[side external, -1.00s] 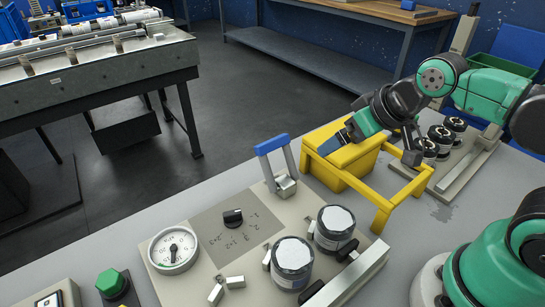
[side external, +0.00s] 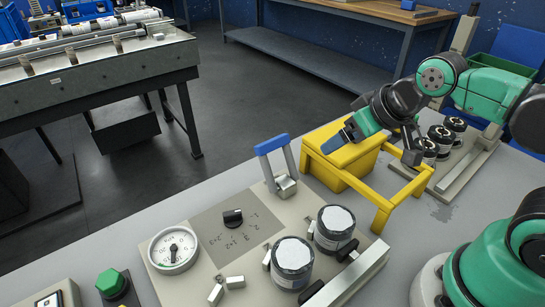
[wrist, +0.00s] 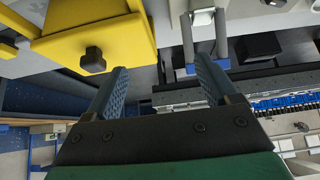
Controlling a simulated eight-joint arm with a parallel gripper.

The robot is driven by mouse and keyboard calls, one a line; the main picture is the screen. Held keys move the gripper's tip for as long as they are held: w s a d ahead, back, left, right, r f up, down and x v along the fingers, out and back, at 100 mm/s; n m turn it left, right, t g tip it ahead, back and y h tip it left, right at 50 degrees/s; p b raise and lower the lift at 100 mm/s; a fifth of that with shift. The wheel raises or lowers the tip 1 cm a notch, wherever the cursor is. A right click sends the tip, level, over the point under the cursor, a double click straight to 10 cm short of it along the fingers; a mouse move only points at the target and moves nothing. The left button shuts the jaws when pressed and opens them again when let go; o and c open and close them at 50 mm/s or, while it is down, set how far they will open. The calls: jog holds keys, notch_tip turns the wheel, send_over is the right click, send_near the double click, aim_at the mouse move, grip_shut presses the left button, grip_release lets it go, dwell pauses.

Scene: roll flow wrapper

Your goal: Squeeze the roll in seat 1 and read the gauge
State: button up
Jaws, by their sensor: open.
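Two dark rolls with white tops sit in seats on the grey fixture plate (side external: 205,290): a front roll (side external: 292,256) and a back roll (side external: 336,222). I cannot read which seat is seat 1. The round white gauge (side external: 172,249) is on the plate's left, its dark needle visible but its reading too small to tell. My gripper (side external: 334,142) is above the yellow box, up and behind the rolls, well apart from them. In the wrist view my gripper (wrist: 160,82) is open with nothing between its fingers. No roll is clear in that view.
A blue-handled clamp (side external: 272,146) stands upright at the plate's back edge. The yellow box (side external: 345,165) and its yellow frame (side external: 382,215) stand beside the rolls. A black knob (side external: 233,216) is mid-plate. A green button (side external: 109,281) is at front left. Several rolls (side external: 441,136) stand behind.

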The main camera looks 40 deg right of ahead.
jog(key=shift+w+r, duration=0.2)
jog(key=c, duration=0.4)
jog(key=shift+w+a+r+g, duration=0.2)
jog(key=shift+w+r, duration=0.3)
jog(key=shift+w+a+r+g, duration=0.2)
jog(key=shift+w+r, duration=0.25)
jog(key=shift+w, duration=0.05)
jog(key=c, duration=0.7)
jog(key=w+r, duration=0.1)
jog(key=w+a+r+g, duration=0.1)
jog(key=w, duration=0.1)
jog(key=shift+w, duration=0.1)
jog(key=w+a+g, duration=0.3)
jog(key=w+a, duration=0.1)
jog(key=w, duration=0.5)
jog(key=shift+a+r, duration=0.15)
jog(key=shift+a, duration=0.15)
